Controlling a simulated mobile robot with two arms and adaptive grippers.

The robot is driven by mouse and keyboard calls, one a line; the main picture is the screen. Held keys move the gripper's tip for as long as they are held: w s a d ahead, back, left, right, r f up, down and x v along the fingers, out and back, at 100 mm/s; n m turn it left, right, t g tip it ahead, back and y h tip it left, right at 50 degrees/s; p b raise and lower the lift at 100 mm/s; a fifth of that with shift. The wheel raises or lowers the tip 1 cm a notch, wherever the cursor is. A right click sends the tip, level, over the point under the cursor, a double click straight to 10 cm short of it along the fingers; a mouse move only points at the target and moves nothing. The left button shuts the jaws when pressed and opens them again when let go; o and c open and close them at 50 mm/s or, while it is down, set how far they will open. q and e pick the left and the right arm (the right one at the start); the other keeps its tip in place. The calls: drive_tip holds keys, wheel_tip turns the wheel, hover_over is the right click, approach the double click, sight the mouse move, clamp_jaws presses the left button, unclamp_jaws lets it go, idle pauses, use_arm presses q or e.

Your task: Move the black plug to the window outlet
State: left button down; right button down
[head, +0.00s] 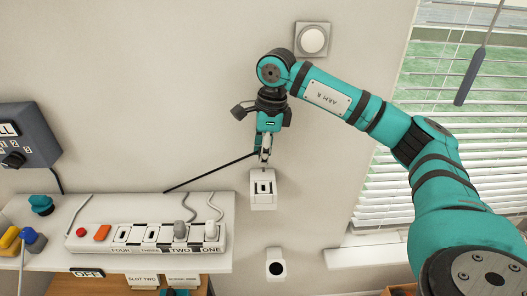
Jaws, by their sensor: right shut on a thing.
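My right gripper (265,155) points down in front of the wall, just above a white outlet box (263,202) with a dark-edged socket face. It is shut on the end of a black cable (212,172), which runs down left to the back edge of the shelf. The black plug itself is mostly hidden between the fingers, and I cannot tell whether it touches the box. A second white wall fitting (275,255) with a round dark opening sits lower down. My left gripper is not in view.
A white power strip (150,238) with grey plugs lies on the white shelf (218,262). Yellow, blue and teal plugs (40,204) lie at left. A grey control box (30,135) is on the wall. A window with blinds (385,195) is at right, behind my right arm.

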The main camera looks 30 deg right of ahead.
sight(263, 170)
drive_tip(key=shift+f+b, duration=2.1)
drive_tip(key=shift+f, duration=0.8)
drive_tip(key=shift+f+b, duration=1.55)
drive_tip(key=shift+f, duration=0.2)
idle(1.4)
drive_tip(key=shift+s+f, duration=0.15)
drive_tip(key=shift+f, duration=0.05)
idle(0.7)
drive_tip(key=c, duration=1.3)
unclamp_jaws()
drive_tip(key=o, duration=0.4)
drive_tip(key=shift+o, duration=0.2)
drive_tip(key=shift+r, duration=0.1)
drive_tip(key=o, duration=0.5)
drive_tip(key=shift+c, duration=0.2)
